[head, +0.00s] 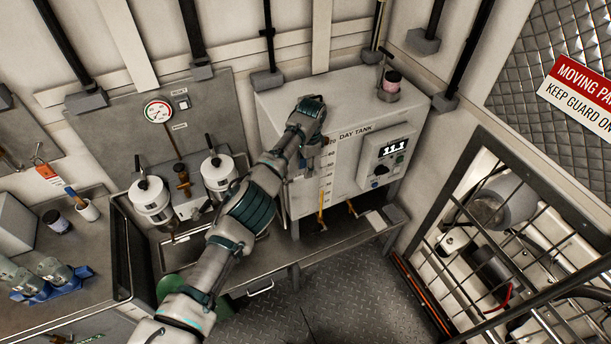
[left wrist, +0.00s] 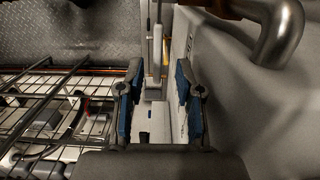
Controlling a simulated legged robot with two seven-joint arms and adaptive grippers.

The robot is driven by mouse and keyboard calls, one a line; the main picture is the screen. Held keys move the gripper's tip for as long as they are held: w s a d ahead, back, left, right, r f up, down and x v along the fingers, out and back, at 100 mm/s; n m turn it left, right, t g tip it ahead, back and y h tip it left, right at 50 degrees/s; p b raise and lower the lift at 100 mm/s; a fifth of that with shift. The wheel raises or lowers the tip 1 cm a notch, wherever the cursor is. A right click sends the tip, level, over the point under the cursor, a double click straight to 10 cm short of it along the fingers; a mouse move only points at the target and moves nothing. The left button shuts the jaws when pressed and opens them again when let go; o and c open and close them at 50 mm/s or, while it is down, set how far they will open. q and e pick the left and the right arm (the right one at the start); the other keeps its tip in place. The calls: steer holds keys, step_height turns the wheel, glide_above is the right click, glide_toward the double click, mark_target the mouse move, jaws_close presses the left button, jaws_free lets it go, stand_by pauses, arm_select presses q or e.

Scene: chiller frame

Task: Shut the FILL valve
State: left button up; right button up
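The pale DAY TANK (head: 345,185) stands against the back wall in the head view. My left gripper (head: 314,108) is at its upper left front edge and hides part of it. A small brown-red part (head: 327,141) shows just beside the gripper; I read no FILL label, so I cannot tell if it is the FILL valve. In the left wrist view, the two blue-lined fingers (left wrist: 158,103) stand apart with nothing clearly held between them. A bent metal pipe (left wrist: 280,35) runs close by at upper right, outside the fingers. My right gripper is not in view.
A display box (head: 386,160) reading 11.1 sits on the tank's front. White canisters (head: 150,197) and a gauge (head: 158,111) are to the left. A barred guard (head: 500,240) stands at right. The floor (head: 350,295) in front is clear.

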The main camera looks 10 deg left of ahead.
arm_select(q)
step_height(320, 180, up, 3)
steer(key=shift+r, duration=0.2)
steer(key=shift+d+r, duration=0.15)
steer(key=shift+r, duration=0.55)
